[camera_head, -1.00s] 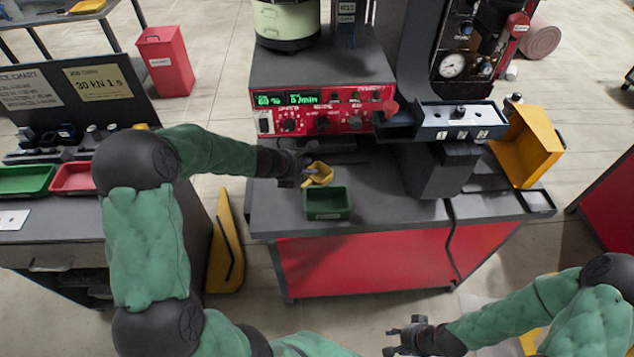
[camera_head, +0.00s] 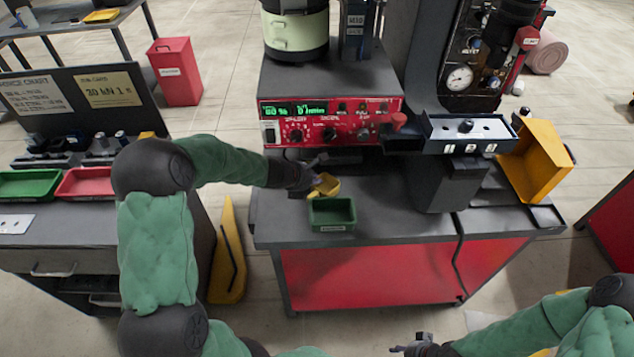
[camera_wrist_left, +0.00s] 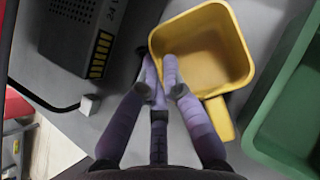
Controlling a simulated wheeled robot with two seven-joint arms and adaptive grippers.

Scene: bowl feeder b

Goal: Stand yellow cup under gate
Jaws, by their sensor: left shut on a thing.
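The yellow cup (camera_head: 328,185) is a small open square scoop-like cup with rounded corners. It is at the front left of the grey workbench, just behind a green tray (camera_head: 332,226). My left gripper (camera_head: 309,186) is shut on its near side. In the left wrist view the fingers (camera_wrist_left: 165,75) lie over the near rim of the cup (camera_wrist_left: 205,45), and a yellow handle sticks out beside them. The cup looks empty. I cannot tell whether it touches the bench or which part is the gate. My right gripper (camera_head: 402,348) is at the bottom edge, partly cut off.
A red-fronted controller (camera_head: 330,122) stands behind the cup, with a pale green bowl feeder (camera_head: 295,30) on it. A numbered platform (camera_head: 468,130) overhangs on the right, beside a yellow bin (camera_head: 535,160).

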